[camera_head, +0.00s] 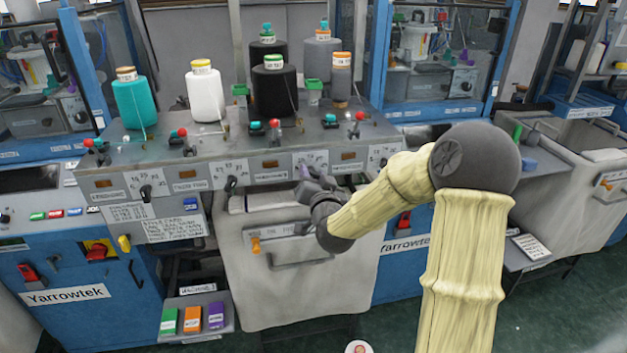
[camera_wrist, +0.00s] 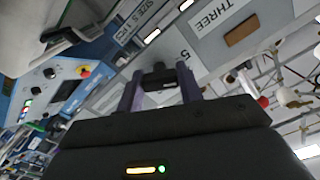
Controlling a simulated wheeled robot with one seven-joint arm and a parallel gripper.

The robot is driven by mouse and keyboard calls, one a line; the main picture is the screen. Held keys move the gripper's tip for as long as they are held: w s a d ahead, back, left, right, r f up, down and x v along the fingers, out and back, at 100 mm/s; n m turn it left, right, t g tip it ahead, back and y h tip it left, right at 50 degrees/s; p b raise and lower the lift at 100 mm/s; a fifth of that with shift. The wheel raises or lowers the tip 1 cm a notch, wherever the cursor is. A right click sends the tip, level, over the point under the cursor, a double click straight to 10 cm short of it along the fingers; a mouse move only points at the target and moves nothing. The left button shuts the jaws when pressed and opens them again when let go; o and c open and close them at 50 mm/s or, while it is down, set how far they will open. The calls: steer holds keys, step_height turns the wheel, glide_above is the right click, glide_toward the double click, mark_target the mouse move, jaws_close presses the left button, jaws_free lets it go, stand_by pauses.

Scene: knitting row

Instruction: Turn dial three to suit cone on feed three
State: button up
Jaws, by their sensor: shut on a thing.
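My gripper (camera_head: 308,186) is at the third dial from the left on the sloped front panel in the head view. In the wrist view its two purple fingers (camera_wrist: 158,88) are shut on a black dial knob (camera_wrist: 158,76), one on each side. A plate reading THREE (camera_wrist: 213,18) shows near it. In the head view the gripper covers most of this knob, and its pointer setting cannot be read. Its number plate (camera_head: 311,158) shows above. A black cone with a green top (camera_head: 274,92) stands third in the front row; its label is too small to read.
Other dials are at the left (camera_head: 146,193), second (camera_head: 231,182) and far right (camera_head: 384,162). A teal cone (camera_head: 133,103), a white cone (camera_head: 205,97) and a grey cone (camera_head: 340,78) share the front row. A printed placard (camera_head: 175,228) hangs at left. A grey bin (camera_head: 300,300) stands below.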

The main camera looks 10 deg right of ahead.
steer(key=shift+m+b, duration=0.75)
steer(key=shift+m, duration=1.45)
steer(key=shift+d, duration=0.1)
steer(key=o, duration=1)
steer(key=shift+s+b, duration=5.7)
steer(key=shift+s, duration=3)
steer(key=shift+f, duration=0.1)
